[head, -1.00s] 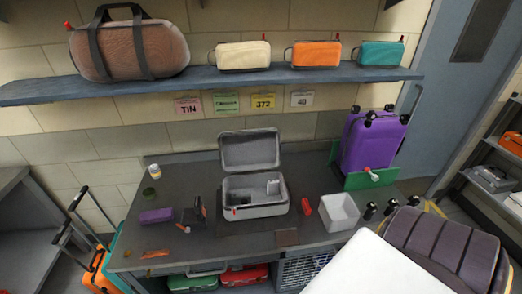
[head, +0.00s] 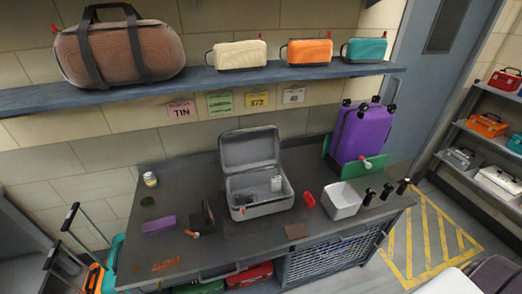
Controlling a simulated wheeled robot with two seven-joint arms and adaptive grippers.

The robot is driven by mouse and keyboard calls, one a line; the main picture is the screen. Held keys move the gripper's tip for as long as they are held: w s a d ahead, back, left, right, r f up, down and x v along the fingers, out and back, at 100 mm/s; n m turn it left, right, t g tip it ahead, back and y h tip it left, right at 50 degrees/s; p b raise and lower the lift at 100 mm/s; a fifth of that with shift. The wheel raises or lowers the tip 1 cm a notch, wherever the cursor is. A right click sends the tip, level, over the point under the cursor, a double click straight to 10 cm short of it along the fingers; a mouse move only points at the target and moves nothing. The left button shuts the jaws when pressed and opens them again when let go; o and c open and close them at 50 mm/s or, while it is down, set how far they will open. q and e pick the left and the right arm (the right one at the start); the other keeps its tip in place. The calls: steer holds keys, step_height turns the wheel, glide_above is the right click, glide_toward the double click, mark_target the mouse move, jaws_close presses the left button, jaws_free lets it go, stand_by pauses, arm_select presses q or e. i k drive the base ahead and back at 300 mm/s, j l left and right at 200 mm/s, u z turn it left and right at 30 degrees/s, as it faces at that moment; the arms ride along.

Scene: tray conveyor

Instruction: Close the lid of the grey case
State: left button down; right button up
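The grey case (head: 260,210) stands on the dark workbench, near its middle. Its lid (head: 249,149) is up, tilted back toward the wall, and its inside faces me. Small light grey items (head: 276,183) are inside the case, at its right. A red tab shows on the front left of the case. Neither of my grippers shows in the head view.
On the bench (head: 230,247) are a purple block (head: 159,224), a dark upright holder (head: 208,213), a white bin (head: 341,200), a red item (head: 309,199) and several black-topped items at the right. A purple suitcase (head: 362,131) stands behind a green panel. A shelf with bags hangs above.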

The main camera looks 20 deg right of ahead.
mark_target(244, 149)
steer(key=j+z, duration=0.2)
steer(key=z, duration=0.25)
steer(key=i+j+z, duration=0.1)
steer(key=j+z, duration=0.45)
steer(key=z, duration=0.3)
steer(key=j+z, duration=0.2)
steer(key=z, duration=0.25)
steer(key=j+z, duration=0.25)
steer(key=k+j+z, duration=0.1)
steer(key=j+z, duration=0.15)
